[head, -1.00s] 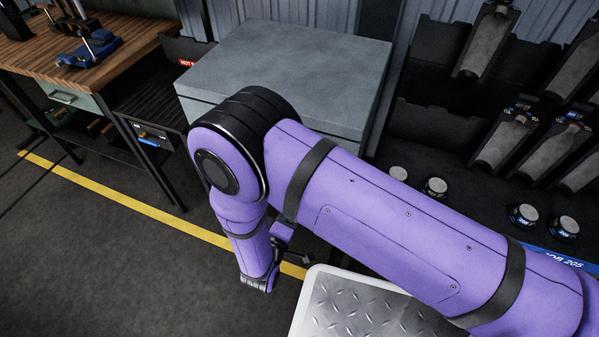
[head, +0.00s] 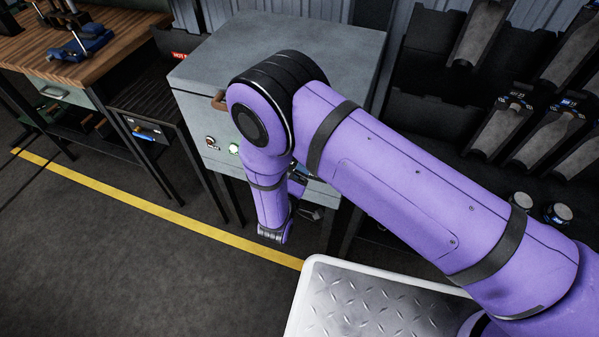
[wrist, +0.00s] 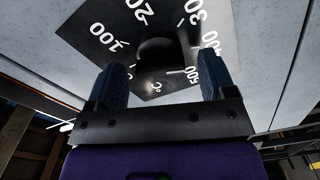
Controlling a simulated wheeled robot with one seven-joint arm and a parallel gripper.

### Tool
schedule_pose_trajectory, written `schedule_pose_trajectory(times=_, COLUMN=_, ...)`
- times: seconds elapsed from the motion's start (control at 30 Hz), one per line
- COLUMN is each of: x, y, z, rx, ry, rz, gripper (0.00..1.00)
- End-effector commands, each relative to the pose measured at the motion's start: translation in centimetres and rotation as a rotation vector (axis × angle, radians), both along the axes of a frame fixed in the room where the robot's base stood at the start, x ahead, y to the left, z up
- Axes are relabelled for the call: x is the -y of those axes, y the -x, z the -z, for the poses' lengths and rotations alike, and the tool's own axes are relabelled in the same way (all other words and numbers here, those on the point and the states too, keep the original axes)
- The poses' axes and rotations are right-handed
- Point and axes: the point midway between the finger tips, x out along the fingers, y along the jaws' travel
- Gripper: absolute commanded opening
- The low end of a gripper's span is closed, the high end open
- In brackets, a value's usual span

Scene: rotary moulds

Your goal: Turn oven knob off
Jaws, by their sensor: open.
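The oven is a grey box (head: 300,50) in the head view, with its front partly behind my arm. In the wrist view, a dark dial plate (wrist: 105,40) with white temperature numbers and a °C mark sits on the light oven front. A black round knob (wrist: 157,50) stands at the middle of the plate. My gripper (wrist: 165,62) is open, with one blue finger on each side of the knob in this view. Nothing is held. I cannot tell whether the fingers touch the knob. In the head view the dial is hidden behind my arm.
A wooden workbench (head: 60,50) stands at the left. Dark racks with moulds (head: 505,125) are at the right. The floor along the yellow line (head: 150,207) is clear.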

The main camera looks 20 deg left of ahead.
Motion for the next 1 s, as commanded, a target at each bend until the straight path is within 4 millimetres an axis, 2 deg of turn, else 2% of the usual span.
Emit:
schedule_pose_trajectory(times=0.07, x=0.0, y=0.02, z=0.01, rx=0.0, ry=0.0, rz=0.0, gripper=0.77)
schedule_pose_trajectory(times=0.1, x=0.0, y=0.02, z=0.0, rx=0.0, ry=0.0, rz=0.0, gripper=0.72)
schedule_pose_trajectory(times=0.3, x=-0.01, y=0.04, z=0.01, rx=0.0, ry=0.0, rz=0.0, gripper=0.27)
schedule_pose_trajectory(times=0.67, x=-0.03, y=0.09, z=0.01, rx=-0.003, ry=0.047, rz=-0.001, gripper=0.27)
schedule_pose_trajectory(times=1.0, x=-0.04, y=0.13, z=0.05, rx=-0.023, ry=0.279, rz=-0.002, gripper=0.27)
